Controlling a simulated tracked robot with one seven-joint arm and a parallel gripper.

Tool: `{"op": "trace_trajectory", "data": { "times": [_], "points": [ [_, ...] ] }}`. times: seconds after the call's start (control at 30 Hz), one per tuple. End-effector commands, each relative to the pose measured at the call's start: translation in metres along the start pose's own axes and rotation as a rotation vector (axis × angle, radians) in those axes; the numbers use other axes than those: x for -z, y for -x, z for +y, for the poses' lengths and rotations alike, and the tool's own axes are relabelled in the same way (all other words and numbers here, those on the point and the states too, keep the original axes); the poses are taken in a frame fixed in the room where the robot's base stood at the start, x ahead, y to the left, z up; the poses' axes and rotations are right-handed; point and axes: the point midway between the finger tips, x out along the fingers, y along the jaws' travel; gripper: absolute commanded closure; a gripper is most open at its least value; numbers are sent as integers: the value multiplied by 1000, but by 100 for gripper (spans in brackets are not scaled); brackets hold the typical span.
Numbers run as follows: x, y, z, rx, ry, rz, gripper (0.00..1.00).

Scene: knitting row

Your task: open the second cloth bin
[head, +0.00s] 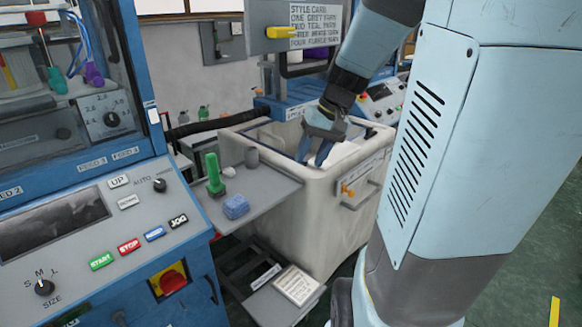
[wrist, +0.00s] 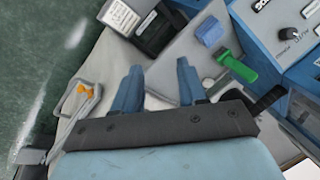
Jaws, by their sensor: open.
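A cream cloth bin (head: 320,215) stands in the middle of the head view beside a blue machine. Its front face carries a grey bar handle (head: 362,196) with an orange piece (head: 347,189) beside it and a label. Pale cloth (head: 343,153) shows at its top, partly behind my gripper. I cannot read which bin number it is. My gripper (head: 313,156) is open and empty over the top of the bin, apart from the handle. In the wrist view, the open fingers of my gripper (wrist: 160,85) point past the bin; the handle and orange piece (wrist: 84,89) lie left of them.
A grey shelf (head: 268,192) left of the bin holds a green upright tool (head: 214,175) and a blue block (head: 236,206). A blue machine with a button panel (head: 110,215) fills the left. A booklet (head: 297,285) lies low before the bin. Green floor is clear at right.

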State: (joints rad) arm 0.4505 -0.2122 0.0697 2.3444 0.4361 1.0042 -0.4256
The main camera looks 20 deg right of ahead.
Motion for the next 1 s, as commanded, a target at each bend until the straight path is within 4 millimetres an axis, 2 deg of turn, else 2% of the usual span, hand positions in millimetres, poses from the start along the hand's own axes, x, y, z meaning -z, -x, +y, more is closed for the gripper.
{"op": "trace_trajectory", "data": {
  "times": [0.03,0.27,0.5,0.8,1.0],
  "points": [
    [9,-7,12,32,-32,-16,58],
    [46,-32,58,189,-133,-37,58],
    [77,-58,120,365,-244,-2,58],
    [101,-92,215,579,-391,123,58],
    [104,-115,286,706,-494,255,58]
  ]
}}
